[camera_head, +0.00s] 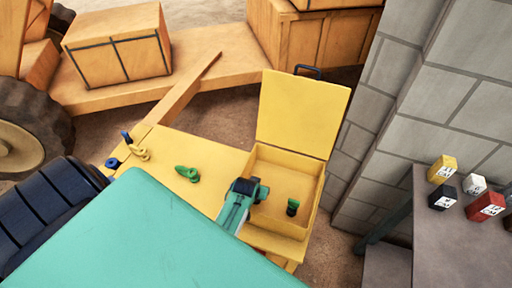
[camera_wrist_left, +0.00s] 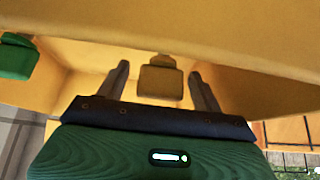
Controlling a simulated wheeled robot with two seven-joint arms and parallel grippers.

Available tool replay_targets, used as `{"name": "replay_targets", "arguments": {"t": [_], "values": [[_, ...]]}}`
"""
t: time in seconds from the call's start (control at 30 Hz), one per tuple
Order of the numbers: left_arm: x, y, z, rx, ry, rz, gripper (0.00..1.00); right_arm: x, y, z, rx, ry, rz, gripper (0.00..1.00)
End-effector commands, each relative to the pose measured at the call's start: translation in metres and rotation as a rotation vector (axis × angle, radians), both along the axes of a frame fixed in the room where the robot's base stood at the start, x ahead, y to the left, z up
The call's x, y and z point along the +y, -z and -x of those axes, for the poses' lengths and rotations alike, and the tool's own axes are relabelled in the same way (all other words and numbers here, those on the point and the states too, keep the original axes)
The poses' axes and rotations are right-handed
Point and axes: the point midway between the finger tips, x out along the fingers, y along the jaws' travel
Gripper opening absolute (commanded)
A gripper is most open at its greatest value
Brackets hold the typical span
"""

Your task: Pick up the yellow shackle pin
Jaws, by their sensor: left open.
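The yellow shackle pin (camera_wrist_left: 160,80) shows in the left wrist view, with a blocky body and a small head, inside the yellow box. My left gripper (camera_wrist_left: 161,82) is open, with one finger on each side of the pin and a gap to each. In the head view my left gripper (camera_head: 262,190) reaches over the left side of the open yellow box (camera_head: 277,222). The yellow pin is hidden there behind the gripper. A green pin (camera_head: 292,207) stands in the box to the right; a green piece (camera_wrist_left: 16,57) shows at the wrist view's left edge. My right gripper is not in view.
The box's raised lid (camera_head: 302,112) stands behind it. A green shackle (camera_head: 188,173), a yellow shackle (camera_head: 141,153) and a blue shackle (camera_head: 112,163) lie left of the box. A block wall (camera_head: 400,110) and a grey table (camera_head: 460,235) with small boxes stand right.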

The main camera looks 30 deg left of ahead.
Motion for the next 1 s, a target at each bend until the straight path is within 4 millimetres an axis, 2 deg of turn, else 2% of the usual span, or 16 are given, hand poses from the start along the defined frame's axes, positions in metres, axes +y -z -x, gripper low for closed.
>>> {"name": "replay_targets", "arguments": {"t": [0.17, 0.4, 0.43, 0.77, 1.0], "values": [[0.0, 0.0, 0.0, 0.0, 0.0, 0.0, 0.67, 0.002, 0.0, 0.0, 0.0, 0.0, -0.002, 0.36], [0.0, 0.0, 0.0, 0.0, 0.0, 0.0, 0.2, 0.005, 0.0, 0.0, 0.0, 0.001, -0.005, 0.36], [0.0, 0.0, 0.0, 0.0, 0.0, 0.0, 0.16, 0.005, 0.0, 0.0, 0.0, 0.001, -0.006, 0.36], [0.0, -0.003, 0.0, -0.002, 0.0, 0.0, 0.16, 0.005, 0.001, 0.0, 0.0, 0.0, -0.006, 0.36], [0.0, -0.023, -0.001, -0.003, 0.0, -0.001, 0.16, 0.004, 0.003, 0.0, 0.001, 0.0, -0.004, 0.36]]}}
